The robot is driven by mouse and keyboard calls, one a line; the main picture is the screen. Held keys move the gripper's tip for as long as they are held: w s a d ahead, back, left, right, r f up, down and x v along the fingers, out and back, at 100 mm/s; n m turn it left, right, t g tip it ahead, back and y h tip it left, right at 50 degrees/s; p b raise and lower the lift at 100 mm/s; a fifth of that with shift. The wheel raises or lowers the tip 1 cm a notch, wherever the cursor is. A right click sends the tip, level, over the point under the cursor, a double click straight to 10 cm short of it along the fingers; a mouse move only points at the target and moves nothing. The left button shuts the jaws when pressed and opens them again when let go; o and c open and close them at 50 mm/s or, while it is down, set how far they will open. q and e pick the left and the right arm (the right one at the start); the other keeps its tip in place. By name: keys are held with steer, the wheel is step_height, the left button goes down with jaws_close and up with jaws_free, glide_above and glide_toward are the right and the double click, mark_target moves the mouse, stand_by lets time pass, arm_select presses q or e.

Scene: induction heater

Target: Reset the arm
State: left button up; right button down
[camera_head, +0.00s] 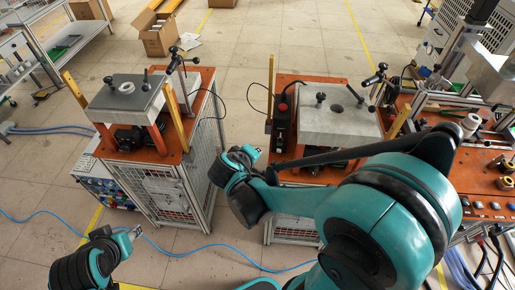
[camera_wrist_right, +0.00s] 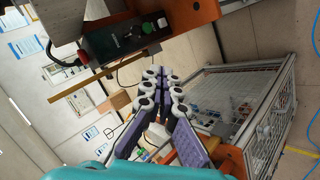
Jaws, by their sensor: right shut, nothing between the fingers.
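My right arm reaches in from the lower right of the head view, bent across the front of the right heater station. Its gripper (camera_head: 252,152) is in the gap between the two stations, left of the right one. In the right wrist view the fingers of this gripper (camera_wrist_right: 163,103) are together, with nothing between them. My left gripper (camera_head: 136,232) is low at the left of the head view, over the floor in front of the left station. It is too small there to tell whether its fingers are apart.
The left heater station (camera_head: 125,98) and right heater station (camera_head: 340,123) have orange tops on caged frames. A black control box (camera_wrist_right: 128,38) is close to the right gripper. An orange workbench (camera_head: 482,170) stands at right. A blue hose (camera_head: 190,250) crosses the floor.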

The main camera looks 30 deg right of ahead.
steer(key=shift+a, duration=0.1)
stand_by(0.3)
steer(key=s+a+m+y+b, duration=0.1)
steer(key=s+a+y+b, duration=0.1)
steer(key=s, duration=0.4)
steer(key=s+a+m+y+b, duration=0.2)
steer(key=s+a+y, duration=0.2)
steer(key=s+y, duration=0.1)
steer(key=shift+s+r+m+t, duration=0.3)
steer(key=shift+s+r, duration=0.1)
steer(key=shift+s, duration=0.25)
